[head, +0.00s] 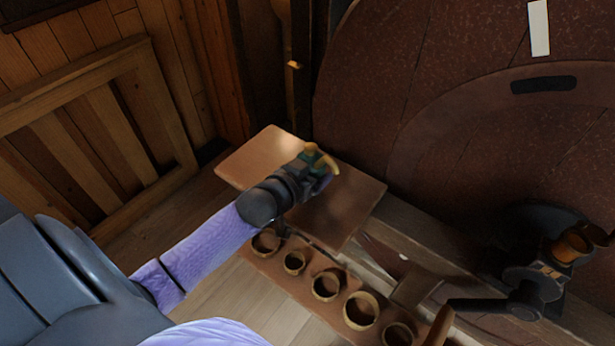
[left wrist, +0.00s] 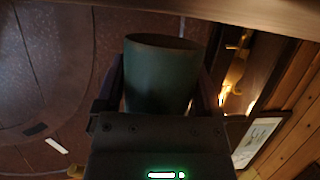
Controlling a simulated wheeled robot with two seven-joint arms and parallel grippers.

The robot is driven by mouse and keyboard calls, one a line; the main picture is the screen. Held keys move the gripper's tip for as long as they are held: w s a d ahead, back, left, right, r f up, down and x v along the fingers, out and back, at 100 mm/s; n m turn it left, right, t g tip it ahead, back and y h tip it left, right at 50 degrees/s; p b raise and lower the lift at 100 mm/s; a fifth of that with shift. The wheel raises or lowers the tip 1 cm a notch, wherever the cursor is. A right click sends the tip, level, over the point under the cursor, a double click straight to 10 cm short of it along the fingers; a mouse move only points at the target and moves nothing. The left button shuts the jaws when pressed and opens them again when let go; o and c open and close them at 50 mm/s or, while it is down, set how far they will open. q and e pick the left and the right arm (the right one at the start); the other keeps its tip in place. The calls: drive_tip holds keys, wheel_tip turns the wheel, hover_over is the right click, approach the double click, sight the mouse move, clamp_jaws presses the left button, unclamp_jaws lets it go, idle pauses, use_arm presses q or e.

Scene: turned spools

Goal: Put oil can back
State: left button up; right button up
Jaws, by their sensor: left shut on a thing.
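The oil can (head: 312,157) is dark green with a brass-yellow top and spout, held in my left gripper (head: 316,178). In the left wrist view, the oil can's green round body (left wrist: 160,78) fills the space between the two dark fingers of the gripper (left wrist: 160,85). In the head view, the can shows over a square brown board (head: 258,160). I cannot tell whether its base touches the board. My right gripper is not seen in these views.
A wooden rack (head: 285,268) with several round ring-like holders runs in front of the board. A dark machine (head: 530,285) with a brass part stands at right. A huge reddish disc (head: 430,80) fills the back. A slatted wooden frame (head: 120,125) leans at left.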

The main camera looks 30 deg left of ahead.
use_arm(q)
drive_tip(key=shift+f, duration=0.85)
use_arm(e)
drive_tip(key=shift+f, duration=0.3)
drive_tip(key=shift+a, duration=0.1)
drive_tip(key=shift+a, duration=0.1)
use_arm(q)
drive_tip(key=o, duration=0.9)
drive_tip(key=shift+f, duration=0.1)
drive_tip(key=shift+o, duration=0.4)
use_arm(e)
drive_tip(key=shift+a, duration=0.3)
